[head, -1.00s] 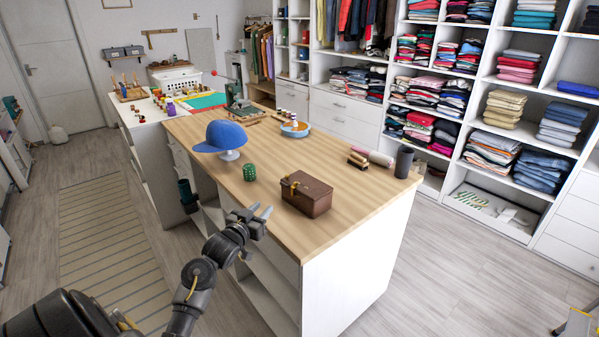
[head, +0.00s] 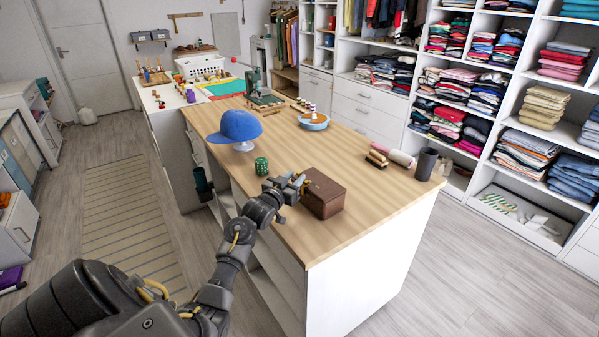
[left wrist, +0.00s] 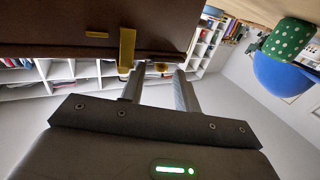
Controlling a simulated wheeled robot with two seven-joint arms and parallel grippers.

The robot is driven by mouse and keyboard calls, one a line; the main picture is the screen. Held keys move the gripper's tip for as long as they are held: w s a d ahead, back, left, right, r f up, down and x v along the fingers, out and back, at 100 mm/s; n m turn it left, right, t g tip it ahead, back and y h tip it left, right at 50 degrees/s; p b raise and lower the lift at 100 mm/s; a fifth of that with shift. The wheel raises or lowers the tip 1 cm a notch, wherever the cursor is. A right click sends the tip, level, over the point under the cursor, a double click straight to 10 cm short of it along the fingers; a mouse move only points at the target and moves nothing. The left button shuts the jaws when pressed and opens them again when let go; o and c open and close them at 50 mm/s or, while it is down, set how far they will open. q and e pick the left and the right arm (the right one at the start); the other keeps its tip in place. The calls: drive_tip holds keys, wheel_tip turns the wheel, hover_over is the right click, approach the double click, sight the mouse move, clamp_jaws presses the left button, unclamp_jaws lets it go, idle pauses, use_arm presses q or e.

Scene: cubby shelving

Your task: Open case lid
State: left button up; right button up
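The brown case (head: 323,195) sits on the wooden tabletop near its front edge, and its lid looks shut. In the left wrist view, the dark case (left wrist: 60,35) fills the upper left, with a gold clasp (left wrist: 127,48) on it. My left gripper (head: 299,184) is at the left side of the case in the head view. In the left wrist view its two fingers (left wrist: 158,90) are apart, with nothing clearly held between them. The fingertips are close to the clasp; I cannot tell whether they touch it. My right gripper is not in view.
A green dotted cup (head: 261,166) and a blue cap on a stand (head: 236,127) are left of the case. Spools (head: 400,158) and a dark cylinder (head: 426,164) stand to the right. A blue bowl (head: 313,122) is farther back. The tabletop (head: 300,150) behind the case is clear.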

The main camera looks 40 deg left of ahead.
sight(298, 174)
use_arm(q)
drive_tip(key=shift+w+a, duration=0.2)
drive_tip(key=shift+w, duration=0.7)
drive_tip(key=shift+w+a, duration=0.15)
drive_tip(key=shift+w, duration=0.7)
clamp_jaws()
